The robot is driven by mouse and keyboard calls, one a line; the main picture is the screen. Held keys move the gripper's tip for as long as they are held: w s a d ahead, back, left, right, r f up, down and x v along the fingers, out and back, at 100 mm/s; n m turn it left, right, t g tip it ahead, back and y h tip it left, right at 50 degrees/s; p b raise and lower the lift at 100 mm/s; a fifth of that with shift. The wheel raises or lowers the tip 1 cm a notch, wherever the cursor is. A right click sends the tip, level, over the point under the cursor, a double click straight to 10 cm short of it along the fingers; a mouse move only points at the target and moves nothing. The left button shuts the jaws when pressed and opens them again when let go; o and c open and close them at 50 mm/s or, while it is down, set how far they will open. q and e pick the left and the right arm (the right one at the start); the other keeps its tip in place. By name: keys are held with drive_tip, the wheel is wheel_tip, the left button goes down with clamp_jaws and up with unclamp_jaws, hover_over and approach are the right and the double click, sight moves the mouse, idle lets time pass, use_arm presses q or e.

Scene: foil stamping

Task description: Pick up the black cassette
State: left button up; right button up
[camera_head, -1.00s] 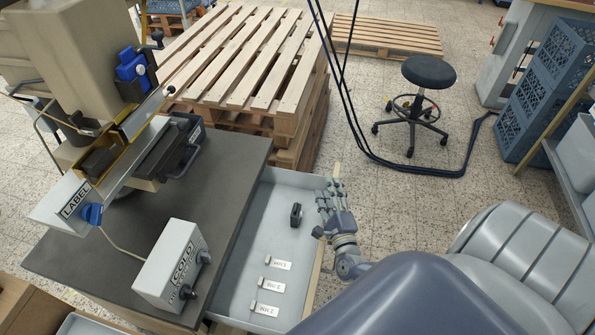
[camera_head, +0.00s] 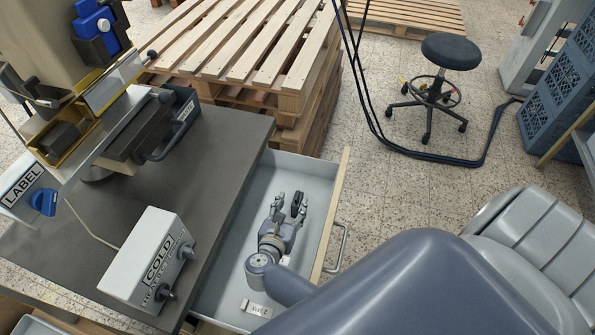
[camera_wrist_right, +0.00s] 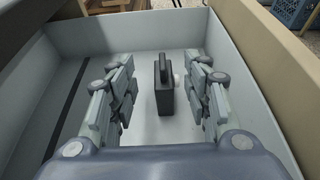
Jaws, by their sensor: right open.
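The black cassette (camera_head: 296,199) stands in the open grey drawer (camera_head: 322,178). In the right wrist view the cassette (camera_wrist_right: 164,88) is upright on the drawer floor, with a narrower raised part on top. In the right wrist view one finger is on each side of the cassette, with visible gaps between. Nothing is held. My left gripper is out of view.
A white label tag (camera_head: 256,308) lies in the drawer near my right arm. The COLD control box (camera_head: 150,262) and the stamping press (camera_head: 130,140) stand on the dark table left of the drawer. The drawer's wooden front (camera_head: 335,200) borders my gripper's right.

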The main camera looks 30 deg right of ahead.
sight(296, 198)
drive_tip(key=shift+w+d+f, duration=0.1)
drive_tip(key=shift+w+d, duration=0.3)
drive_tip(key=shift+d, duration=0.1)
drive_tip(key=p+x, duration=0.1)
drive_tip(key=x, duration=0.3)
drive_tip(key=shift+d+f, duration=0.25)
drive_tip(key=shift+d, duration=0.05)
clamp_jaws()
